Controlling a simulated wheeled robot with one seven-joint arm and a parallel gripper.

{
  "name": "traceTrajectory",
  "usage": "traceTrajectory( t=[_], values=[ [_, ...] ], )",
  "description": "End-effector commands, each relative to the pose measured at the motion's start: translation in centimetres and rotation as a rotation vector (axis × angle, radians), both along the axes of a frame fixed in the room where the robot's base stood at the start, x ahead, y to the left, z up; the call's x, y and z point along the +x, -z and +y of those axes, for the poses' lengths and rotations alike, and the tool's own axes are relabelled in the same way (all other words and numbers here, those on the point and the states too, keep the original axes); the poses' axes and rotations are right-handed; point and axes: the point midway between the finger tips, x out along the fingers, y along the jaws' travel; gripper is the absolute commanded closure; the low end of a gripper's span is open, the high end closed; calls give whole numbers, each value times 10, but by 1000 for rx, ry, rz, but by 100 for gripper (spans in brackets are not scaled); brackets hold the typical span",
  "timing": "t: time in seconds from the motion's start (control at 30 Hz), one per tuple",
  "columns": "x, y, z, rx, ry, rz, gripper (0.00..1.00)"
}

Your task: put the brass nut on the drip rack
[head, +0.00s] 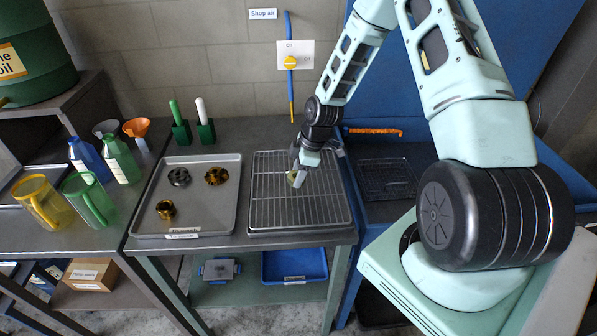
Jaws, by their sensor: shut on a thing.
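My gripper (300,178) is over the left-middle part of the drip rack (328,218), pointing down. It is shut on a small brass-coloured piece, which looks like the brass nut (291,178). The fingers hide part of the nut. It is low over the wire grid, but I cannot tell whether it touches the wires. The drip rack is a wire grid in a grey tray and is otherwise empty.
Left of the rack, a grey tray (195,222) holds a dark metal gear (179,177), a bronze gear (216,175) and a golden collar-like part (166,209). Green holders with a green and a white handle (201,108) stand behind. A wire basket (388,178) is at right.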

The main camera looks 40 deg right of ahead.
Motion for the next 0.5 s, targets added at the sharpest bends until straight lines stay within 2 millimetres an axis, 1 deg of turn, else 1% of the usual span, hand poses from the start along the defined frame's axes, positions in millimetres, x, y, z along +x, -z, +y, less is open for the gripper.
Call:
traceTrajectory(
  t=[0.17, 0.2, 0.23, 0.27, 0.5],
  values=[
    [0, 4, 0, 1, 1, 0, 93],
    [0, 3, 0, 0, 1, 0, 46],
    [0, 3, 0, 0, 1, 0, 37],
    [0, 3, 0, 0, 1, 0, 35],
    [0, 2, 0, 0, 1, 0, 35]
  ],
)
